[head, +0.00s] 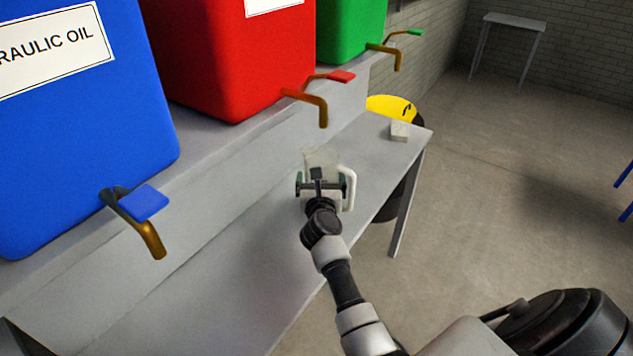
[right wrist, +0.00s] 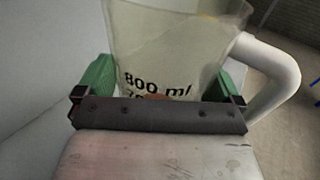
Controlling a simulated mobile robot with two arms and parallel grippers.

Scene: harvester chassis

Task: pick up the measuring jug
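The measuring jug (head: 322,158) is a clear, boxy jug with a white handle (head: 349,186) on its right, at the grey bench below the red container. In the right wrist view the jug (right wrist: 165,45) shows a black "800 ml" mark, with its lower part hidden behind my gripper. My right gripper (head: 321,186) has its green fingers on either side of the jug body, the right finger between body and handle. The fingers are at or very near the walls; I cannot tell if they press on them. My left gripper is not in view.
Blue (head: 90,120), red (head: 240,60) and green (head: 345,30) containers with taps stand on a raised ledge (head: 200,170) behind the bench (head: 240,270). A small pale block (head: 399,131) lies at the bench's far end, near a yellow-topped bin (head: 390,106). Floor is open at right.

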